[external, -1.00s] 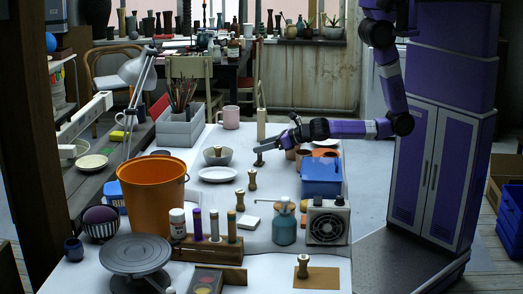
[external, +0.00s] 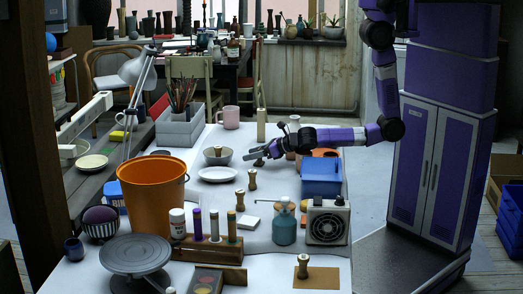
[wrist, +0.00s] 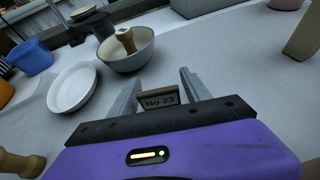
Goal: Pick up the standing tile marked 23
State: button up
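The tile marked "No 23" (wrist: 158,101) stands upright between the fingers of my gripper (wrist: 160,76) in the wrist view, close to the palm. It is small and dark with a pale edge. The two fingers are spread, with a visible gap on each side of the tile. In the external view my gripper (external: 251,156) is low over the white table, right of the white plate; the tile is too small and covered to make out there.
A bowl (wrist: 126,50) with a wooden-handled tool in it stands just beyond the left finger. A white plate (wrist: 75,88) lies left of it. A beige block (wrist: 304,38) stands at the far right. A blue box (external: 321,178) stands under my forearm's near side.

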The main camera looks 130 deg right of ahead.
grip_shut()
